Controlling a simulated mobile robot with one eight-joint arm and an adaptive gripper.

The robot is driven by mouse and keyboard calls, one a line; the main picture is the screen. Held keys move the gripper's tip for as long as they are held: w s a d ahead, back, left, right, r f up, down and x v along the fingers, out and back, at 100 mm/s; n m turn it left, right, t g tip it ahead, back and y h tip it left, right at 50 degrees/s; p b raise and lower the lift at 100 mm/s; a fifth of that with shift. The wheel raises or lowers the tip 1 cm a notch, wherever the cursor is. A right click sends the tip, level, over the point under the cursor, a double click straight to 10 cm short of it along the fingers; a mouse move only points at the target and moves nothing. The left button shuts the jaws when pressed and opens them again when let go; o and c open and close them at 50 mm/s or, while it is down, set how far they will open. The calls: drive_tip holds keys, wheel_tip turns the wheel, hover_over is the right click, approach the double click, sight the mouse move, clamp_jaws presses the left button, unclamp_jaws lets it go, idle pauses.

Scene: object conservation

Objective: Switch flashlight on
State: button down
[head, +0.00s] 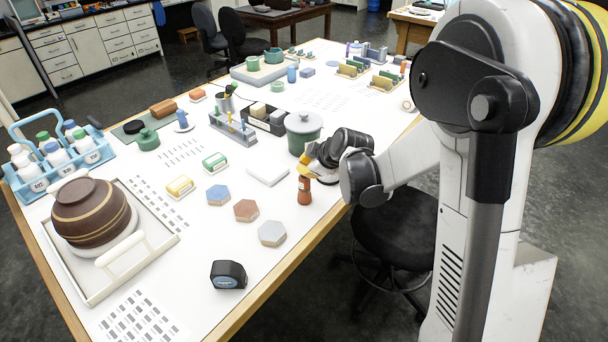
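No thing in the head view can be picked out with certainty as the flashlight. A small upright reddish-brown cylinder (304,191) with a dark band stands near the right edge of the table and may be it. My gripper (307,168) reaches in from the right and is at the top of this cylinder, with yellow-orange parts showing there. The fingers are small and partly hidden by the wrist, so I cannot tell whether they are open or shut, or touching the cylinder.
A green lidded pot (303,128) stands close behind my gripper. A white flat block (268,174) and hexagonal tiles (246,210) lie to the left. A black tape measure (228,275) is nearer the front. A tray (96,290) holds a brown bowl (90,212).

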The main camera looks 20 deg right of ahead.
drive_tip(key=shift+f+b, duration=0.4)
drive_tip(key=shift+f, duration=0.25)
drive_tip(key=shift+r, duration=0.15)
idle(0.4)
drive_tip(key=shift+r, duration=0.55)
drive_tip(key=shift+r+p, duration=2.15)
drive_tip(key=shift+r, duration=0.85)
